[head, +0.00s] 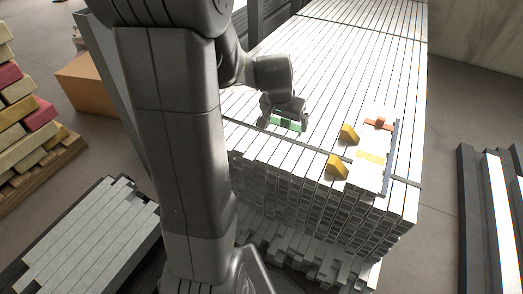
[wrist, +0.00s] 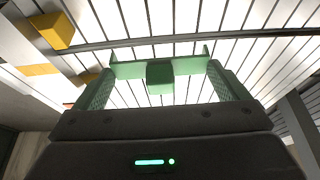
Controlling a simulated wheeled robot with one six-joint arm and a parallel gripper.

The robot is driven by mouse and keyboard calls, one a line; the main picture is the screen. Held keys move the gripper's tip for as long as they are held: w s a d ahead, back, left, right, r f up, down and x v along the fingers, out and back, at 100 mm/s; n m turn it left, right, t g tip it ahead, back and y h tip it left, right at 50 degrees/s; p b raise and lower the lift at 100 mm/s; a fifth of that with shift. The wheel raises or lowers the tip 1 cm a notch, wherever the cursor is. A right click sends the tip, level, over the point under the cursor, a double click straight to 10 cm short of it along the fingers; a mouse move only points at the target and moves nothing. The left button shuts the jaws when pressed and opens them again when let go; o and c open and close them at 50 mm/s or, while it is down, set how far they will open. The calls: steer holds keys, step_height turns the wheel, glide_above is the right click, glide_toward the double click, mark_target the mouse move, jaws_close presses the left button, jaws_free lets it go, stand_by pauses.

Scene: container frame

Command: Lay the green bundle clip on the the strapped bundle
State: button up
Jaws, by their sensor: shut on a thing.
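The green bundle clip (head: 288,125) is between the fingers of my gripper (head: 284,112), low over the top of the strapped bundle. In the wrist view the clip (wrist: 160,74) spans both fingers, with a square block at its middle, and my gripper (wrist: 160,92) is shut on it. The strapped bundle (head: 330,60) is a stack of long white slats with dark straps across it. One strap (wrist: 190,42) runs just beyond the clip in the wrist view. I cannot tell whether the clip touches the slats.
A white tray (head: 357,178) with a blue-grey edge lies on the bundle's near right, holding a red piece (head: 379,123) and a yellow patch. Two yellow wedges (head: 348,134) stand beside it. A pallet of coloured bars (head: 25,110) is at left. Dark and white beams lie at right.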

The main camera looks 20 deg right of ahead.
step_height(320, 180, down, 10)
steer(key=b, duration=0.3)
steer(key=shift+a+r, duration=0.1)
steer(key=shift+f+b, duration=0.2)
steer(key=shift+b, duration=0.2)
steer(key=o, duration=0.6)
steer(key=shift+r, duration=0.1)
steer(key=shift+r+p, duration=0.25)
steer(key=shift+p, duration=0.15)
steer(key=p+v, duration=0.3)
steer(key=v, duration=0.8)
steer(key=shift+s+a+r, duration=0.1)
steer(key=shift+s+r, duration=0.05)
steer(key=shift+r, duration=0.2)
